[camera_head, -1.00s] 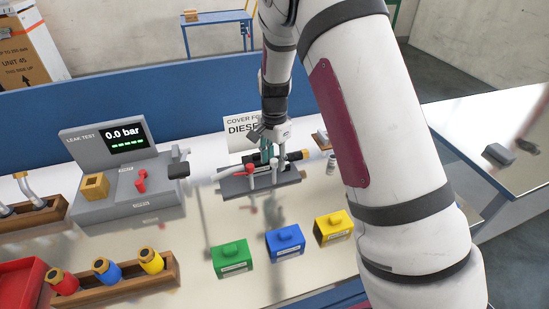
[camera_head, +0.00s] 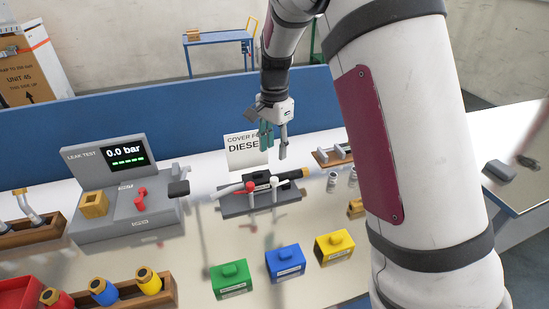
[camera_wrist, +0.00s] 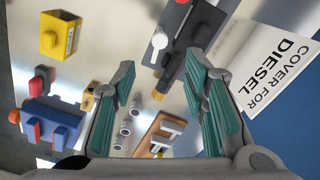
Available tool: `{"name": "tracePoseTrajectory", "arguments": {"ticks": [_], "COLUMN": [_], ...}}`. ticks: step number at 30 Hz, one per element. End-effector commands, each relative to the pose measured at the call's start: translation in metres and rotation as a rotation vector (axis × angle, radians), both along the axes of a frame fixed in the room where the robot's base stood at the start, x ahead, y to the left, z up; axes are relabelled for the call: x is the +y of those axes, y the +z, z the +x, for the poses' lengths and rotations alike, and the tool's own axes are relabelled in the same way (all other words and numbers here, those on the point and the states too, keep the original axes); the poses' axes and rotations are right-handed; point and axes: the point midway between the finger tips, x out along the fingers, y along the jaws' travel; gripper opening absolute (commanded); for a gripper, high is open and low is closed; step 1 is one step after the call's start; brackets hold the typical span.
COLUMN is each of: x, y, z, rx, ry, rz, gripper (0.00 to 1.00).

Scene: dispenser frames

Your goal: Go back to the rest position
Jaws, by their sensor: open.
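My gripper (camera_head: 274,152) hangs above the back of the bench, pointing down, with its fingers apart and nothing between them. In the wrist view its two green-padded fingers (camera_wrist: 160,105) are spread. Below it stands a dark grey fixture (camera_head: 234,210) holding a dark body with a red-knobbed lever (camera_head: 250,187), a white-knobbed lever (camera_head: 274,182) and a black nozzle end with a yellow band. The gripper is clear of the fixture. A white sign reading "COVER FOR DIESEL" (camera_head: 238,158) stands just behind, partly hidden by the fingers.
Green (camera_head: 231,281), blue (camera_head: 285,264) and yellow (camera_head: 334,248) blocks sit at the front. A leak tester (camera_head: 120,190) reading 0.0 bar stands left. A low blue wall (camera_head: 60,133) runs behind the bench.

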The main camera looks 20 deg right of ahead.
Motion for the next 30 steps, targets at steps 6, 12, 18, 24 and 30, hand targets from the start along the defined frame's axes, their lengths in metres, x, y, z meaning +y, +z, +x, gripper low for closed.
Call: {"name": "tracePoseTrajectory", "arguments": {"ticks": [6, 12, 18, 24, 30], "x": [0.0, 0.0, 0.0, -0.001, 0.0], "y": [0.008, 0.008, 0.008, 0.047, 0.102], "z": [0.0, 0.0, 0.0, -0.025, -0.076], "rx": [0.0, 0.001, 0.001, -0.05, -0.146], "ry": [0.0, 0.0, 0.0, 0.098, 0.3], "rz": [0.0, 0.0, 0.0, 0.03, 0.049], "gripper": [0.4, 0.4, 0.4, 0.4, 0.4]}}
